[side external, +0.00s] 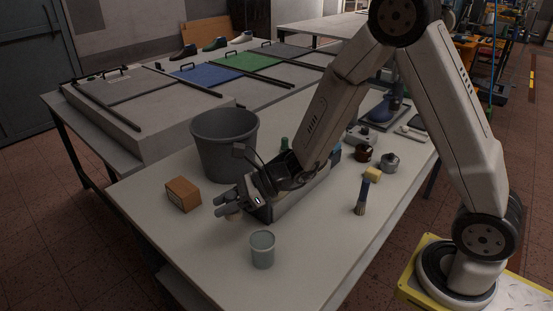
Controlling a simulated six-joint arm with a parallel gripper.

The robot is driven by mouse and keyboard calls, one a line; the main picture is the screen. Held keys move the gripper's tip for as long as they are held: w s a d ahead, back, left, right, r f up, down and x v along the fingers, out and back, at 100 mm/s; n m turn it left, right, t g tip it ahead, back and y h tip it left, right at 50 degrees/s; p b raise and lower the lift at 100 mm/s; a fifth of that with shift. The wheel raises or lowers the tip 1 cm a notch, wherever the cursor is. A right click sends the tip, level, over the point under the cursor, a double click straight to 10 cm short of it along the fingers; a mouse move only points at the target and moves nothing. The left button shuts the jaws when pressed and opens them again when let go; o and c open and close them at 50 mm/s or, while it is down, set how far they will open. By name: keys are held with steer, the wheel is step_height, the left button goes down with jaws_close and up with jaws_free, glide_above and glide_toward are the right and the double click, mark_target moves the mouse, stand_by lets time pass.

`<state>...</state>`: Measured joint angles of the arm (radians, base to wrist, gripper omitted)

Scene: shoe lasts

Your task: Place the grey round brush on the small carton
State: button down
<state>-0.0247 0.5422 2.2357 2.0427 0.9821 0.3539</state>
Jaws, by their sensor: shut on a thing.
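The small carton (183,194) is an orange-brown box with a pale label, on the left part of the table. My gripper (222,206) is just right of the carton in the picture, low over the table and apart from it. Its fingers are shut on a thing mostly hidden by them. A pale tan bit (234,216) shows below the fingers; it seems to be the grey round brush, but its shape is unclear.
A grey bucket (225,145) stands behind my gripper. A greenish-grey cup (262,250) stands in front. The front-left table is clear.

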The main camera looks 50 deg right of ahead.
steer(key=w+d+r+m+t+h, duration=0.1)
steer(key=w+d+r+m, duration=0.1)
steer(key=w+d+r, duration=0.3)
steer(key=w, duration=0.4)
steer(key=shift+w+t+h, duration=0.3)
steer(key=shift+w+t, duration=0.05)
steer(key=shift+t, duration=0.05)
steer(key=shift+w, duration=0.1)
glide_above(182, 191)
steer(key=s, duration=0.1)
steer(key=f, duration=0.8)
steer(key=shift+s+d+f, duration=0.1)
steer(key=shift+s, duration=0.1)
steer(key=shift+w+f, duration=0.45)
steer(key=shift+f, duration=0.1)
steer(key=shift+w+f, duration=0.2)
steer(key=shift+f, duration=1.55)
